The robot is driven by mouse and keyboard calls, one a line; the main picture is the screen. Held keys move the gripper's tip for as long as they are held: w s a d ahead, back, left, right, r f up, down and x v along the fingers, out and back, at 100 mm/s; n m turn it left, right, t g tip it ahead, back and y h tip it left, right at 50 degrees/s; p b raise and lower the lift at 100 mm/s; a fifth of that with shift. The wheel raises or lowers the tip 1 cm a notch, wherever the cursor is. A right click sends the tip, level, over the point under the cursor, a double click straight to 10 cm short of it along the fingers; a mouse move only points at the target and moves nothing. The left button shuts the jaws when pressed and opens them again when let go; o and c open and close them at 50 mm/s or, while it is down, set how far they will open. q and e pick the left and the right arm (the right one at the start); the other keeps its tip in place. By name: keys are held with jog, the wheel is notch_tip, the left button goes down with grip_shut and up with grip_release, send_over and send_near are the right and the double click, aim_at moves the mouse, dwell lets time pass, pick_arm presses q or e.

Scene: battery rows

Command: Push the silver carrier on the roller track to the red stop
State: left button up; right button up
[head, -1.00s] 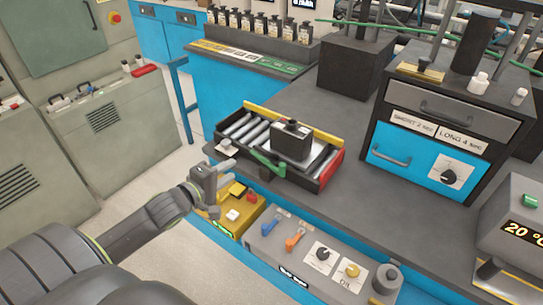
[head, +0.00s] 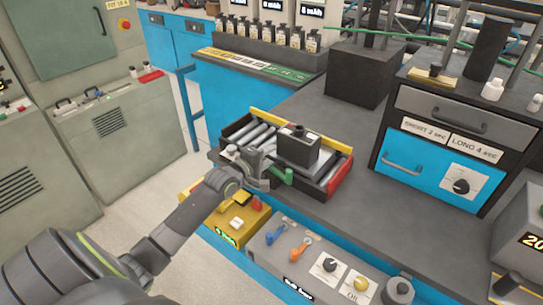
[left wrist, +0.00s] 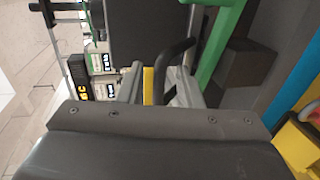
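The silver carrier (head: 322,158) is on the roller track (head: 247,136), with a black block (head: 298,146) standing on it. The red stop (head: 340,176) is at the track's right end; bare rollers lie left of the carrier. A green lever (head: 283,176) is at the track's near side. My left gripper (head: 262,168) is at the track's near left part, just left of the lever and block. Contact and finger opening cannot be made out. In the left wrist view, the block (left wrist: 140,35) and green lever (left wrist: 218,45) show close ahead. My right gripper is out of view.
A yellow box (head: 237,222) with buttons is below my left gripper. A switch panel (head: 310,258) with knobs runs along the bench front. A blue-drawered unit (head: 440,140) stands right. The grey bench right of the stop is mostly clear.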

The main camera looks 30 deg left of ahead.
pick_arm(q)
jog(key=shift+x, duration=0.95)
jog(key=shift+s, duration=0.1)
grip_shut()
